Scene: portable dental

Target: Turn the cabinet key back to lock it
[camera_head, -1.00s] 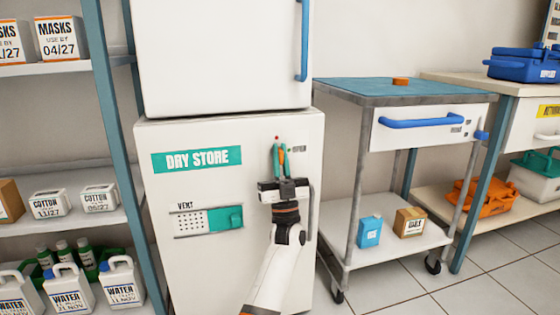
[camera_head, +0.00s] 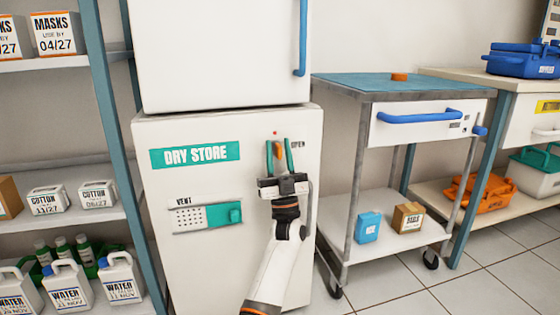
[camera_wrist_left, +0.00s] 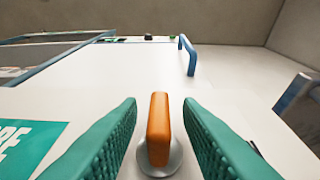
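The orange cabinet key (camera_head: 277,150) sits in its lock on the white DRY STORE cabinet door (camera_head: 165,265). In the left wrist view the key (camera_wrist_left: 159,128) stands upright in the picture, over a round metal lock plate (camera_wrist_left: 159,158). My left gripper (camera_head: 279,143) is open at the lock, its two green fingers on either side of the key. The left wrist view shows a gap between the key and each finger (camera_wrist_left: 159,101). A small red dot (camera_head: 276,132) shows above the lock, and the word OPEN (camera_head: 298,145) to its right. My right gripper is not in view.
A vertical door handle (camera_head: 308,208) is close to the right of my left wrist. A vent with a green slider (camera_head: 227,214) is to the left. A blue-topped cart (camera_head: 350,84) stands right of the cabinet, shelves (camera_head: 70,155) to the left.

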